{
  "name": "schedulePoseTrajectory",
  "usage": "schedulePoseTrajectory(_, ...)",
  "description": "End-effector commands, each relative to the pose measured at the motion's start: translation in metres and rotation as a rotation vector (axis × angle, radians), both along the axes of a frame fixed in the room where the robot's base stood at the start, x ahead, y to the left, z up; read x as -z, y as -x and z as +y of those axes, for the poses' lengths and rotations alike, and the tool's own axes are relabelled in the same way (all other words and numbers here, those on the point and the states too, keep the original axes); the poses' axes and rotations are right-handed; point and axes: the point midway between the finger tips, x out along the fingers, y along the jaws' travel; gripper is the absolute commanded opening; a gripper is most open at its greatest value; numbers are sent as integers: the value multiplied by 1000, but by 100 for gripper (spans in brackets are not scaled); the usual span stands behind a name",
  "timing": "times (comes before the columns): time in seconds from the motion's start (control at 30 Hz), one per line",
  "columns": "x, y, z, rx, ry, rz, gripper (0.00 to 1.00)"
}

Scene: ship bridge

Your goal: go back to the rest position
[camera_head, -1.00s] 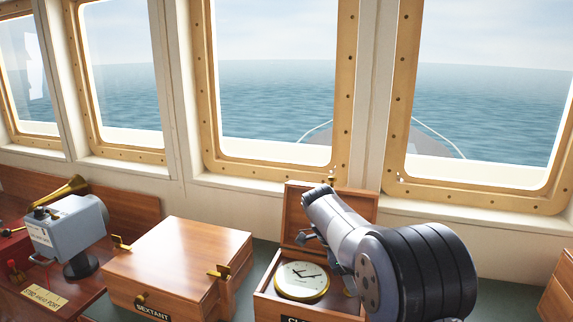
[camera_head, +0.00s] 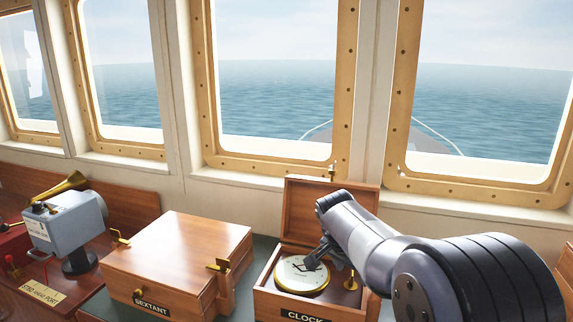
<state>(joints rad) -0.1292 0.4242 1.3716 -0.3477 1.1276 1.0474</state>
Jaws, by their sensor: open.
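My gripper (camera_head: 316,260) shows small and dark at the end of my arm, over the right part of the white clock face. Its jaws are open with nothing seen between them. The round clock (camera_head: 295,277) with a brass rim lies face up in the open wooden clock box (camera_head: 267,303). My arm hides part of the box's right side. I cannot tell how high my gripper is above the clock or whether it touches it.
The closed sextant box (camera_head: 180,258) stands left of the clock box. A grey instrument (camera_head: 68,230) and a brass horn (camera_head: 70,186) are farther left. The clock box's raised lid (camera_head: 325,212) stands behind the clock, below the windows. A brass peg (camera_head: 351,281) is by the clock.

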Motion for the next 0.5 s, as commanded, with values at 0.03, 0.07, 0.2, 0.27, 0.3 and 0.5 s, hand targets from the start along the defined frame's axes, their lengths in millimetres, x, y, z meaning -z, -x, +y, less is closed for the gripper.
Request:
schedulePoseTrajectory(0.03, 0, 1, -1, -33, 0, 0, 56)
schedulePoseTrajectory(0.07, 0, 1, -1, -55, -1, -1, 56)
schedulePoseTrajectory(0.2, 0, 1, -1, -154, -1, -1, 56)
schedulePoseTrajectory(0.27, -5, 2, 0, -185, -1, -4, 56)
schedulePoseTrajectory(0.3, -14, 4, 3, -184, -1, -5, 56)
schedulePoseTrajectory(0.5, -51, 17, 12, -181, -1, -5, 56)
